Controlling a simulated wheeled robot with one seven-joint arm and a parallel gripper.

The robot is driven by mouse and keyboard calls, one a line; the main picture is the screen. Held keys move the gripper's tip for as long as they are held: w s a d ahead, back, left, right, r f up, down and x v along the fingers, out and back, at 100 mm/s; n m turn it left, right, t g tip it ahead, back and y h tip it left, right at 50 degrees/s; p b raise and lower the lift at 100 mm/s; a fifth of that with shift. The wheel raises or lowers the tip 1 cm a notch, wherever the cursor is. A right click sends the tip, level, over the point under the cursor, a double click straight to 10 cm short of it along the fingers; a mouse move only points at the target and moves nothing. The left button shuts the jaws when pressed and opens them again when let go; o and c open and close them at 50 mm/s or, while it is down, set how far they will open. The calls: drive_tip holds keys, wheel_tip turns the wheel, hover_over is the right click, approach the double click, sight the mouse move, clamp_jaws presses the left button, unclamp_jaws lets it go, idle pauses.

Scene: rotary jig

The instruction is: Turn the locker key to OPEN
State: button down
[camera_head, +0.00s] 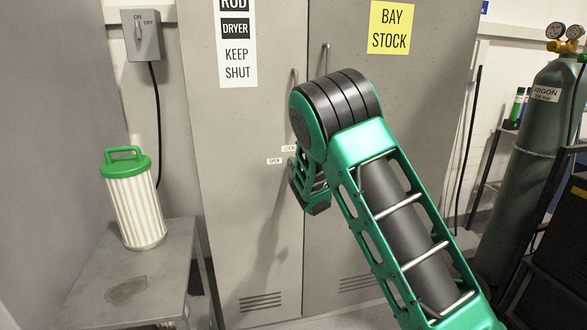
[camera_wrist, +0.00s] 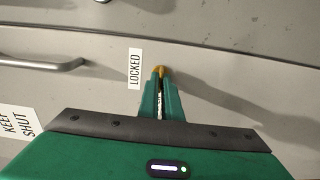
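The brass locker key (camera_wrist: 159,70) shows between the tips of my gripper (camera_wrist: 160,84) in the wrist view, at the locker door (camera_head: 245,215). The two green fingers are close together, one on each side of the key, and look shut on it. Most of the key is hidden by the fingers. The LOCKED label (camera_wrist: 134,68) is just left of the key in the wrist view. In the head view, the OPEN label (camera_head: 274,161) is left of my gripper (camera_head: 296,172), and the LOCKED label (camera_head: 289,148) is partly covered by my arm.
A door handle (camera_wrist: 45,64) is left of the key in the wrist view. A grey bench (camera_head: 125,285) with a green-topped canister (camera_head: 134,205) stands left of the locker. A switch box (camera_head: 142,37) hangs above it. An argon cylinder (camera_head: 530,150) stands at the right.

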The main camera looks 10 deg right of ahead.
drive_tip(key=shift+a+f, duration=0.25)
drive_tip(key=shift+a, duration=0.1)
drive_tip(key=c, duration=2)
unclamp_jaws()
drive_tip(key=shift+d+r, duration=0.1)
drive_tip(key=shift+d, duration=0.1)
drive_tip(key=shift+s, duration=0.15)
drive_tip(key=s, duration=1)
drive_tip(key=shift+s, duration=0.2)
